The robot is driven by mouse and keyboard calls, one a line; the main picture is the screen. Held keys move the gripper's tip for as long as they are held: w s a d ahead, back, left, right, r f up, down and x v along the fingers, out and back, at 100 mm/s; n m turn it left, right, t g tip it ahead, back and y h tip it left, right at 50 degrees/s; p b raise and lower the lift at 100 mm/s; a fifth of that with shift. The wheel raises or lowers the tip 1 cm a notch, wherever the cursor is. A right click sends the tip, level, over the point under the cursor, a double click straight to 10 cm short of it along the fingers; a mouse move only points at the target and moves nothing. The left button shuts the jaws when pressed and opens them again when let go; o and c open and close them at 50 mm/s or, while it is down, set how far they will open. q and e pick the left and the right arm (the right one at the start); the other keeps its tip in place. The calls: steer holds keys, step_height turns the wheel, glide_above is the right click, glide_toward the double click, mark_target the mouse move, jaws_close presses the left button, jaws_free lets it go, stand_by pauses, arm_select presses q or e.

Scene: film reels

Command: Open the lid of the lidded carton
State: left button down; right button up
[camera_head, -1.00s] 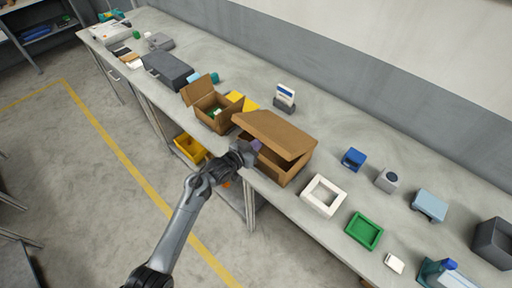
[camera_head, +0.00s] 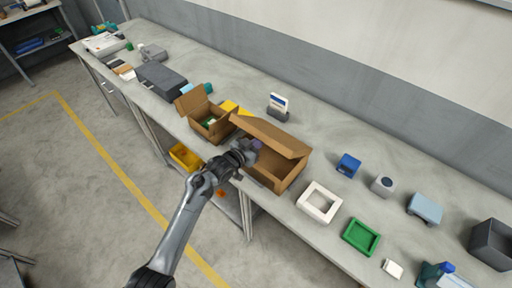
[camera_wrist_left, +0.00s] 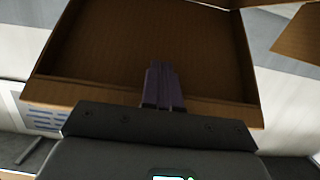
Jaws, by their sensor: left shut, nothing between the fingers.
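The lidded carton (camera_head: 285,180) is a brown cardboard box near the middle of the bench in the head view. Its lid (camera_head: 272,134) is raised at a slant, hinged along the wall side, and the front is open so the inside shows. My left gripper (camera_head: 256,146) is at the carton's front left, its purple fingertips at the opening below the lid. In the left wrist view the shut, empty fingers (camera_wrist_left: 163,86) reach over a cardboard edge in front of a brown cardboard panel (camera_wrist_left: 150,40). Contact with the lid cannot be told. My right gripper is not in view.
A smaller open carton (camera_head: 210,127) with things inside stands left of the lidded one. A white frame (camera_head: 319,202) and a green tray (camera_head: 361,237) lie to the right. A card holder (camera_head: 278,108) stands behind. A yellow bin (camera_head: 185,156) sits below the bench.

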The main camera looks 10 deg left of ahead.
mark_target(271, 132)
arm_select(q)
steer(key=shift+w+d+r, duration=0.4)
steer(key=shift+w+r, duration=0.25)
steer(key=shift+w, duration=0.05)
steer(key=shift+w+d+r+b, duration=0.25)
steer(key=shift+w+d+b, duration=0.1)
steer(key=shift+w+b, duration=0.3)
steer(key=shift+w+d+r+b, duration=0.3)
steer(key=shift+w+b, duration=0.2)
steer(key=shift+w, duration=0.25)
steer(key=shift+w+d+r+b, duration=0.45)
steer(key=shift+w+d+b, duration=0.05)
steer(key=shift+w, duration=0.25)
steer(key=shift+w+d+f+b, duration=0.2)
steer(key=shift+w+b, duration=0.25)
steer(key=shift+b, duration=0.35)
steer(key=w+b, duration=0.1)
steer(key=w+d+b, duration=0.1)
steer(key=b, duration=0.1)
steer(key=shift+w+d+r, duration=0.1)
steer(key=shift+w+r, duration=0.05)
steer(key=shift+w+d+r+b, duration=0.35)
steer(key=shift+w+b, duration=0.25)
steer(key=shift+b, duration=0.1)
